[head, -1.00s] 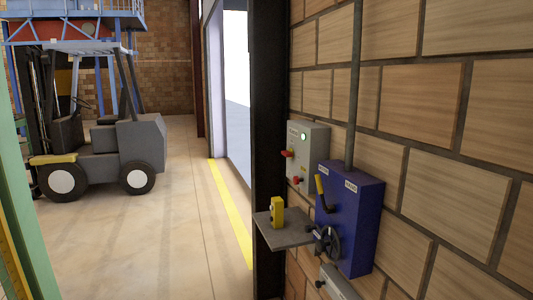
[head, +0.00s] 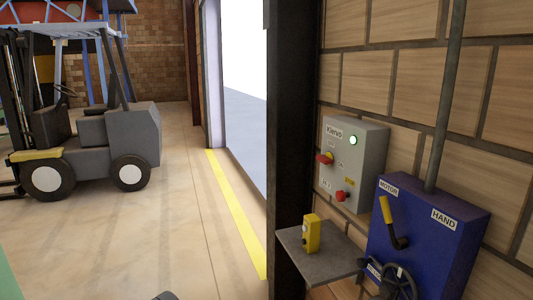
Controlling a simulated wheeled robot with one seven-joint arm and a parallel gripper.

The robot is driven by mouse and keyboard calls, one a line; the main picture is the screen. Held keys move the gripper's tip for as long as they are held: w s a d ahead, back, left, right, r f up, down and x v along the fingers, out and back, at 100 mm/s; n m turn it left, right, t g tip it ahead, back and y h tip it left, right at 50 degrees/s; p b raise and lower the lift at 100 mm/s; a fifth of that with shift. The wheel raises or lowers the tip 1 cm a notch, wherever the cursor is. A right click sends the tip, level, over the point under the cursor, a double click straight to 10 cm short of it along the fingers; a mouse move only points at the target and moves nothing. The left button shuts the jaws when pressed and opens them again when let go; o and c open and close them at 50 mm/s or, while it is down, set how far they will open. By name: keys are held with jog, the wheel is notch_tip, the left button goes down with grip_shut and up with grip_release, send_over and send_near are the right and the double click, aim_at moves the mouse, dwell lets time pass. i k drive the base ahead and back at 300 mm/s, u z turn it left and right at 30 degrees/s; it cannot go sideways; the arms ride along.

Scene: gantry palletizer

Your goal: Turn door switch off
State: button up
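A grey switch box (head: 353,165) is fixed to the brick wall on the right in the head view. It has a lit greenish-white lamp (head: 352,140), a red and yellow rotary switch (head: 325,159) on its left side and a red knob (head: 341,196) below. Small labels sit around the switch; they are too small to read surely. My gripper is not in view. A small dark piece shows at the bottom edge; I cannot tell what it is.
A blue box (head: 432,240) labelled MOTOR and HAND, with a yellow lever (head: 388,215) and a black handwheel (head: 398,282), juts from the wall. A grey shelf (head: 333,257) carries a yellow device (head: 312,234). A forklift (head: 85,150) stands left; the floor between is clear.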

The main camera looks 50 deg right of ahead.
aim_at(328, 159)
jog(key=z, duration=0.2)
jog(key=i, duration=1.55)
jog(key=z, duration=0.55)
